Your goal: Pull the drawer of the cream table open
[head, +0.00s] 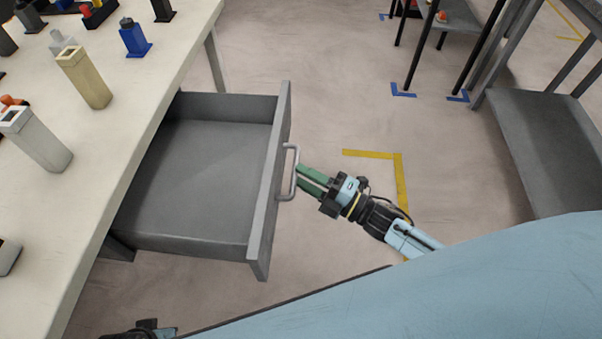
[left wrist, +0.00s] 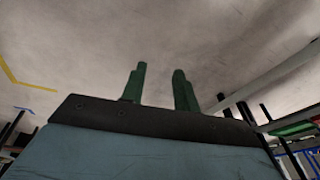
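The cream table (head: 150,95) runs down the left of the head view. Its grey drawer (head: 195,165) stands far out from under the tabletop, and its inside looks empty. A grey bar handle (head: 294,160) is on the drawer's front panel. My right gripper (head: 300,177) has its green fingertips right at the handle, with a narrow gap between the fingers; I cannot tell whether they touch the bar. My left gripper (left wrist: 159,85) shows in the left wrist view with its green fingers apart and nothing between them.
Several small blocks and posts, such as a blue one (head: 135,40) and a tan one (head: 84,78), stand on the tabletop. A grey shelf rack (head: 545,135) stands at the right. Yellow tape (head: 372,154) marks the floor, which is clear beyond the drawer.

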